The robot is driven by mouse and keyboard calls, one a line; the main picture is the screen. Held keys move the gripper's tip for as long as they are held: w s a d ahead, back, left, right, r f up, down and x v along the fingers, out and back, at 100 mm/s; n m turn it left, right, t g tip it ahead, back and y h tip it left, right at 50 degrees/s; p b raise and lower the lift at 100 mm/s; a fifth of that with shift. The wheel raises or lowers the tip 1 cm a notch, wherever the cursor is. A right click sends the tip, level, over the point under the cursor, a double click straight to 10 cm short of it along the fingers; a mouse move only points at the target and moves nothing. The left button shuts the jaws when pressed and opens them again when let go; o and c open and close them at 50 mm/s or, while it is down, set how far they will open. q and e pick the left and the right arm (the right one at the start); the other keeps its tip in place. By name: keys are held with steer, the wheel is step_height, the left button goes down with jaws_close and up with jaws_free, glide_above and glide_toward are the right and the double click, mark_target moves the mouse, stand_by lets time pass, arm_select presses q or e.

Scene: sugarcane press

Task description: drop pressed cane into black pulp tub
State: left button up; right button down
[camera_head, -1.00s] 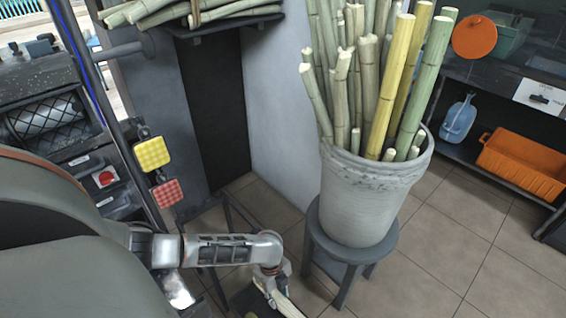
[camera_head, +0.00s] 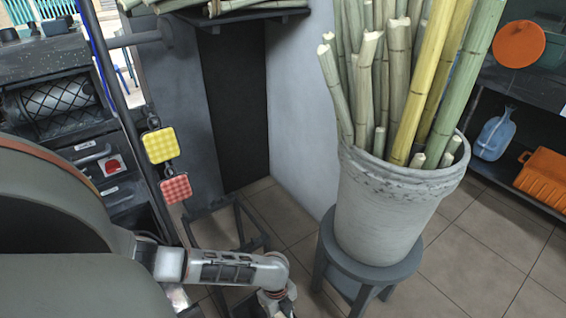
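My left arm comes in from the left, and its gripper (camera_head: 277,305) hangs at the bottom edge of the head view. Its fingertips are cut off by the frame, so I cannot tell whether it is open or shut, or whether it holds pressed cane. The black pulp tub cannot be made out in this view. My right gripper is out of view.
A grey bucket (camera_head: 385,215) of upright green and yellow canes stands on a dark stool (camera_head: 375,270), right of my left gripper. A machine with a mesh-covered roller (camera_head: 50,103) is at left. Yellow (camera_head: 160,145) and red (camera_head: 175,189) pads hang beside it. Tiled floor lies at right.

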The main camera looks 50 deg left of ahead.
arm_select(q)
steer(key=o, duration=1.3)
steer(key=shift+r, duration=0.1)
steer(key=r, duration=0.4)
steer(key=a+r, duration=0.1)
steer(key=r, duration=0.6)
steer(key=shift+a+r, duration=0.4)
